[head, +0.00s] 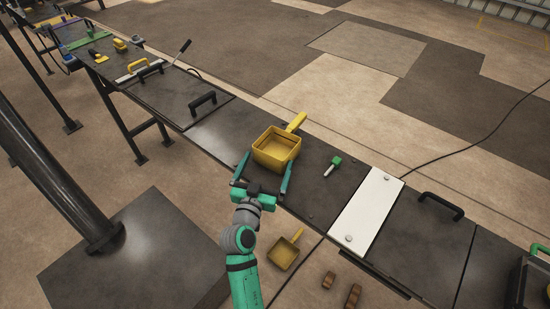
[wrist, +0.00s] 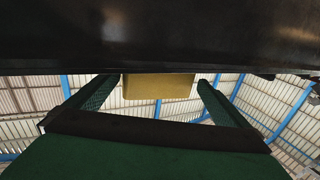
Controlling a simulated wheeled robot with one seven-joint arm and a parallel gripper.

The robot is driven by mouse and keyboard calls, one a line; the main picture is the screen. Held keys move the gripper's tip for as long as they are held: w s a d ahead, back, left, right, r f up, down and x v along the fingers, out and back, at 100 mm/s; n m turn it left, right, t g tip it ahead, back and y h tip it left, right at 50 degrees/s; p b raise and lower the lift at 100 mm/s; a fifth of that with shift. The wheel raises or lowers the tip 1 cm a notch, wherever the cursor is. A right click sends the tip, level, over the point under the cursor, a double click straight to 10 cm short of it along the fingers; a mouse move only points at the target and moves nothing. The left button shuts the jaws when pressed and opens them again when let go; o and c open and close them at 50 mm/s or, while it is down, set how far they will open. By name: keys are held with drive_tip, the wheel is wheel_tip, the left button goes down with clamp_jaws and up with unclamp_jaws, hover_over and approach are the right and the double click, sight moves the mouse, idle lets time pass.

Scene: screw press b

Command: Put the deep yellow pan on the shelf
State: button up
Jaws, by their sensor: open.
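A deep yellow pan (head: 276,150) with a square body stands upright on the dark bench, its handle pointing away to the upper right. My gripper (head: 267,162) is open at the pan's near side, one finger left of it and the other by its near right corner. In the wrist view, which appears upside down, the pan's yellow wall (wrist: 160,87) shows between the two spread fingers (wrist: 160,95). I cannot tell whether either finger touches it. A second yellow pan (head: 284,253) lies lower, below the bench's near edge. I cannot make out a shelf for certain.
The dark bench (head: 222,134) runs diagonally across the head view. A green-handled tool (head: 333,165) lies right of the pan, then a white plate (head: 367,212) and a black handle (head: 442,205). Brown blocks (head: 353,296) lie below the near edge. More tools (head: 138,70) are at upper left.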

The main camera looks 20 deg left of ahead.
sight(277, 154)
drive_tip(key=w, duration=0.4)
drive_tip(key=shift+w+d+r, duration=0.1)
drive_tip(key=shift+w+d, duration=0.25)
drive_tip(key=shift+d, duration=0.05)
drive_tip(key=shift+w+d, duration=0.1)
drive_tip(key=shift+w, duration=0.1)
drive_tip(key=shift+d, duration=0.25)
drive_tip(key=shift+s+a, duration=0.25)
drive_tip(key=shift+a, duration=0.2)
drive_tip(key=c, duration=0.9)
